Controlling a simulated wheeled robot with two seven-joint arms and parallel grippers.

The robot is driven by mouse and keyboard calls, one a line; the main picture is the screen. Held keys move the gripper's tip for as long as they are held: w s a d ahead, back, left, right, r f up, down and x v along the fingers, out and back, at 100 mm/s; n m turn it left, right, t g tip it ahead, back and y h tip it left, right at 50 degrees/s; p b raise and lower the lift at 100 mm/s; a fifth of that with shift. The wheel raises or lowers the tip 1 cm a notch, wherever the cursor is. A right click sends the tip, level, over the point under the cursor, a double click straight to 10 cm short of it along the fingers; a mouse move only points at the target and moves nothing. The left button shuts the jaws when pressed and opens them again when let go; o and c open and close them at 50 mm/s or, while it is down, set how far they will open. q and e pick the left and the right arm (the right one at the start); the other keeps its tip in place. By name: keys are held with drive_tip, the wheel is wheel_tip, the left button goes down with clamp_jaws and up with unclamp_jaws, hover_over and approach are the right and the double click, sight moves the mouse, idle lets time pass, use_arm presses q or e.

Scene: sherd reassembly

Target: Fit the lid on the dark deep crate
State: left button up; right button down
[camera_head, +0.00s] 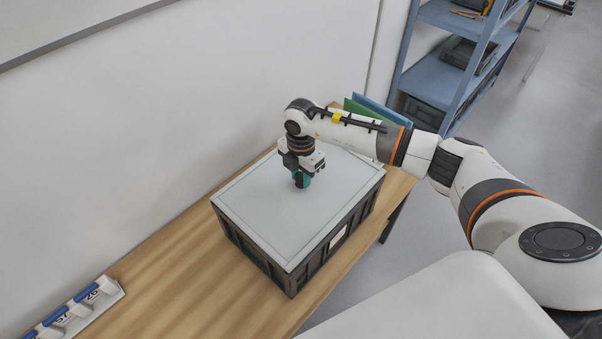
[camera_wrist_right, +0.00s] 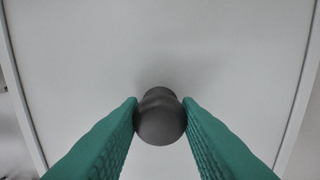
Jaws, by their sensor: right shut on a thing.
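The dark deep crate (camera_head: 312,265) stands on the wooden table. The light grey lid (camera_head: 268,212) lies over the crate's top, its edges close to the crate's rim all round as far as I can see. My right gripper (camera_head: 302,182) is above the middle of the lid, pointing down. In the right wrist view its green fingers (camera_wrist_right: 160,118) are shut on a dark round knob (camera_wrist_right: 160,122) on the lid (camera_wrist_right: 80,50). Whether the lid sits fully down at the far edge is hard to tell. My left gripper is not in view.
The wooden table (camera_head: 190,275) has bare room left of the crate. A tray with white and blue numbered items (camera_head: 75,310) lies at the lower left. Green and blue folders (camera_head: 375,112) stand behind my right arm. A blue shelf (camera_head: 440,80) stands beyond.

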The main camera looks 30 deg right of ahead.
sight(301, 175)
drive_tip(key=shift+f, duration=0.35)
drive_tip(key=c, duration=1)
unclamp_jaws()
drive_tip(key=shift+r+b, duration=0.35)
wheel_tip(301, 175, up, 11)
drive_tip(key=b, duration=0.3)
drive_tip(key=shift+r+b, duration=0.2)
drive_tip(key=shift+b, duration=0.2)
